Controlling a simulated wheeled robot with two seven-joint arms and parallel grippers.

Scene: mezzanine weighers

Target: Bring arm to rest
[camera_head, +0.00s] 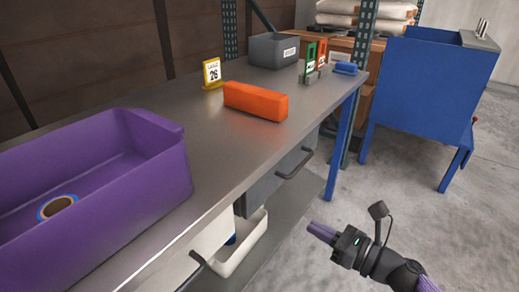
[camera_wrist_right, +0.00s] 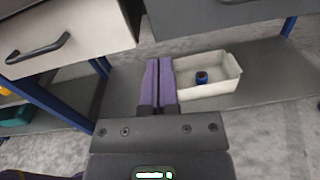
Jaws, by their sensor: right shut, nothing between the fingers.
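My right gripper (camera_head: 322,233) shows in the head view at the lower right, in the air in front of the workbench. Its purple fingers are closed together with nothing between them. In the right wrist view the same gripper (camera_wrist_right: 159,62) points over the bench's lower shelf, beside a white bin, and appears apart from it. My left gripper is in neither view.
The steel workbench (camera_head: 205,125) holds a purple crate (camera_head: 150,150) with a roll inside, an orange block (camera_head: 255,101), a yellow number sign (camera_head: 212,73) and a grey bin (camera_head: 272,50). A white bin (camera_wrist_right: 222,87) sits below. A blue hopper (camera_head: 435,75) stands right; floor between is clear.

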